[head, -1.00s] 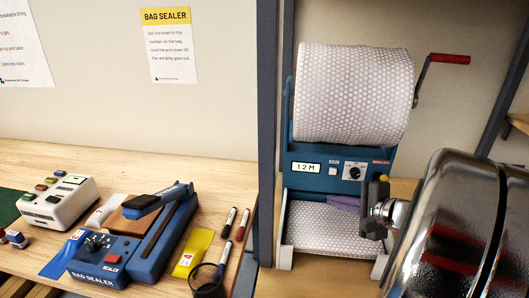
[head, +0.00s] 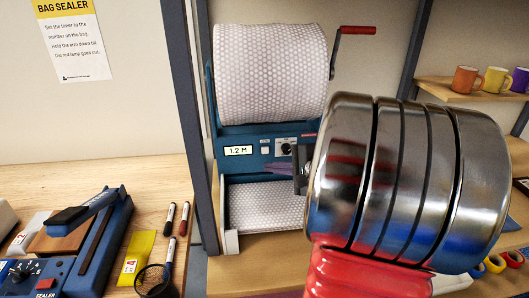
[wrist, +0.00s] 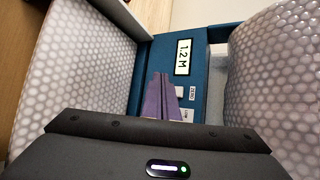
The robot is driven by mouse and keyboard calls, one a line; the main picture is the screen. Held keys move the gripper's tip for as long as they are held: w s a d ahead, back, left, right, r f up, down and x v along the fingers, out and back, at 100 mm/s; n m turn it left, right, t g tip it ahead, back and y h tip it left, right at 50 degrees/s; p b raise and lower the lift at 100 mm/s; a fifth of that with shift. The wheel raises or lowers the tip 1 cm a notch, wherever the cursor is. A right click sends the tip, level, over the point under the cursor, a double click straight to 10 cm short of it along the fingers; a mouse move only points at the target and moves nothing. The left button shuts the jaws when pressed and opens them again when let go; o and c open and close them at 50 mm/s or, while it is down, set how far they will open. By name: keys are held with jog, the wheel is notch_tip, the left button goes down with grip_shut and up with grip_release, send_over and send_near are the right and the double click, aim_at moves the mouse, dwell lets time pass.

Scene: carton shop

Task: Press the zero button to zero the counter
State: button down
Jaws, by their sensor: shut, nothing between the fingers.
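The bubble-wrap dispenser's blue counter panel (head: 246,138) carries a display (head: 238,150) reading 1.2 M. The small pale zero button (head: 265,151) is right of the display, beside a dark round knob (head: 286,148). In the wrist view the display (wrist: 183,57) and the button (wrist: 179,91), labelled ZERO, show past my purple fingers. My gripper (head: 270,168) is shut and empty, its purple fingers pointing left just below the panel in the head view. In the wrist view my gripper (wrist: 160,80) overlaps the panel near the button. I cannot tell whether it touches; the button's face shows.
A bubble-wrap roll (head: 270,75) with a red-handled crank (head: 357,30) sits above the panel. A wrapped sheet (head: 267,205) lies below it. A dark post (head: 187,120) stands left. The bag sealer (head: 95,240), markers (head: 183,219) and a wire cup (head: 155,281) are on the bench.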

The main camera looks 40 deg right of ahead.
aim_at(265, 150)
jog(key=w+d, duration=0.1)
jog(key=w, duration=0.1)
jog(key=w+d, duration=0.1)
jog(key=w, duration=0.1)
jog(key=shift+d, duration=0.4)
dwell(1.7)
jog(key=shift+w, duration=0.15)
jog(key=shift+w+d, duration=0.2)
jog(key=shift+w+d, duration=0.3)
jog(key=shift+w, duration=0.1)
dwell(1.1)
jog(key=shift+s, duration=0.1)
jog(key=shift+s+a, duration=0.5)
jog(key=shift+s, duration=0.15)
jog(key=shift+s+a, duration=0.1)
dwell(0.3)
